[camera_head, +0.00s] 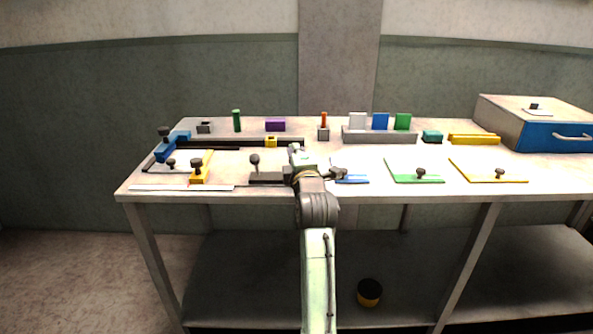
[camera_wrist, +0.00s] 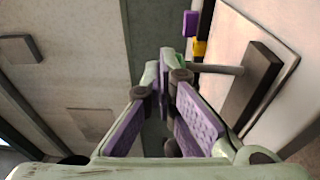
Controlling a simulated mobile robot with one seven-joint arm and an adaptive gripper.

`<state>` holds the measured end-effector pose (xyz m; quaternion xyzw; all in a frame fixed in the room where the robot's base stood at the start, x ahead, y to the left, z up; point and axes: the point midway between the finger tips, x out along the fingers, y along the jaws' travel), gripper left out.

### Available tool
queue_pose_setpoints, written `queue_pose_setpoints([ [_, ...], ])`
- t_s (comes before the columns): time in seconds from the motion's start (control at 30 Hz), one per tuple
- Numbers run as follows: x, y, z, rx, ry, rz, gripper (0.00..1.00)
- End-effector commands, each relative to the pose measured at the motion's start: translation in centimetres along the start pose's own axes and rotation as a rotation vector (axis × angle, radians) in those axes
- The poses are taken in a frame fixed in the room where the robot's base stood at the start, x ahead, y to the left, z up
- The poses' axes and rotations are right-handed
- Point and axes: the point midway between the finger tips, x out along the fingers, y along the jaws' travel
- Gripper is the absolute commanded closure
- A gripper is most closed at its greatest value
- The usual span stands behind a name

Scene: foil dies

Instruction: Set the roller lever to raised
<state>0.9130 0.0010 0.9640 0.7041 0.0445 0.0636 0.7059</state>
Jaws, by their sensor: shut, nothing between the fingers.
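A dark base (camera_head: 265,178) near the front of the bench carries an upright stalk with a dark knob (camera_head: 255,159); this looks like the roller lever. In the wrist view a dark block (camera_wrist: 250,85) with a grey rod (camera_wrist: 215,69) shows right of my fingers; it appears to be the same lever, and the rod's far end is hidden behind a finger. My gripper (camera_head: 295,149) is just right of the knob in the head view, above the bench. In the wrist view my gripper (camera_wrist: 168,62) is shut and empty. Whether it touches the lever I cannot tell.
A yellow slider (camera_head: 271,141) on a dark rail lies behind. A yellow-based knob (camera_head: 197,172) stands left. Blue (camera_head: 352,181), green (camera_head: 428,179) and yellow (camera_head: 487,178) plates lie right. A rack (camera_head: 380,137) and drawer box (camera_head: 553,136) stand at the back.

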Motion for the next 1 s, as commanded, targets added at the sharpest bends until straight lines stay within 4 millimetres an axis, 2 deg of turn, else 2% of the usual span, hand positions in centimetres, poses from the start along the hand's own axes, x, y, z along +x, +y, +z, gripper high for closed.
queue_pose_setpoints([
  [0.5, 3.2, 0.4, 0.5, 0.0, 0.0, 0.003, 1.0],
  [1.0, 3.9, 0.5, 0.6, 0.0, 0.001, 0.003, 1.0],
])
